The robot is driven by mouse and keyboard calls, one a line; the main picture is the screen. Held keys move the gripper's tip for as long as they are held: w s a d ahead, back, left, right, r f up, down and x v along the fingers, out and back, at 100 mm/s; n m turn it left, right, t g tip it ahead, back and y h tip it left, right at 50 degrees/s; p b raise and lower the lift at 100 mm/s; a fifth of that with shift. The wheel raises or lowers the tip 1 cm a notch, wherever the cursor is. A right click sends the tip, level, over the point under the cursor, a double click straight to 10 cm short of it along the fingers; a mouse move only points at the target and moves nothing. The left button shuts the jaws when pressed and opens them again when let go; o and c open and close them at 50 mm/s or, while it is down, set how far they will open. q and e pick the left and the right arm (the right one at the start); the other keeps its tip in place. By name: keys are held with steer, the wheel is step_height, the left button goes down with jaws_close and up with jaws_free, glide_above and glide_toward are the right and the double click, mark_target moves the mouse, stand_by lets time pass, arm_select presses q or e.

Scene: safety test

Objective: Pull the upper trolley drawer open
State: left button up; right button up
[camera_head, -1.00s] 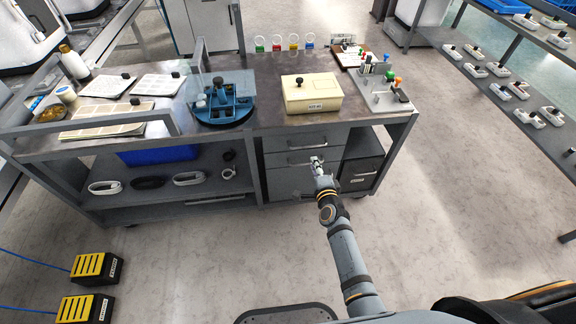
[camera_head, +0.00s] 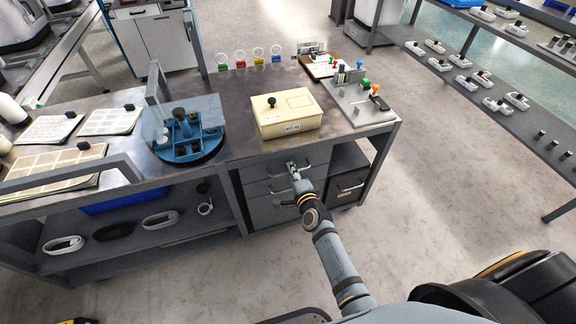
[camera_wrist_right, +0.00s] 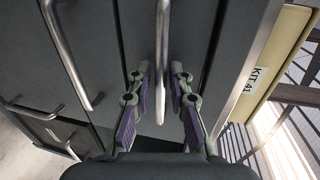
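The trolley's upper drawer (camera_head: 262,173) is a grey front under the worktop, and it looks closed. Its bar handle shows in the right wrist view (camera_wrist_right: 163,55), running between the two fingers of my right gripper (camera_wrist_right: 160,72). The fingers are open on both sides of the bar, with a narrow gap visible on each side. In the head view my right gripper (camera_head: 293,171) is at the upper drawer front and covers part of the handle. The lower drawer (camera_head: 262,210) is below, and its handle shows in the right wrist view (camera_wrist_right: 68,50). My left gripper is not in view.
A cream kit box (camera_head: 287,112) and a blue round organizer (camera_head: 188,143) stand on the worktop. A dark bin (camera_head: 346,186) is on the shelf right of the drawers. A device panel (camera_head: 372,112) sits at the right end. The floor right of the trolley is clear.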

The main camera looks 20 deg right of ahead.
steer(key=shift+w, duration=0.1)
jaws_close()
stand_by(0.6)
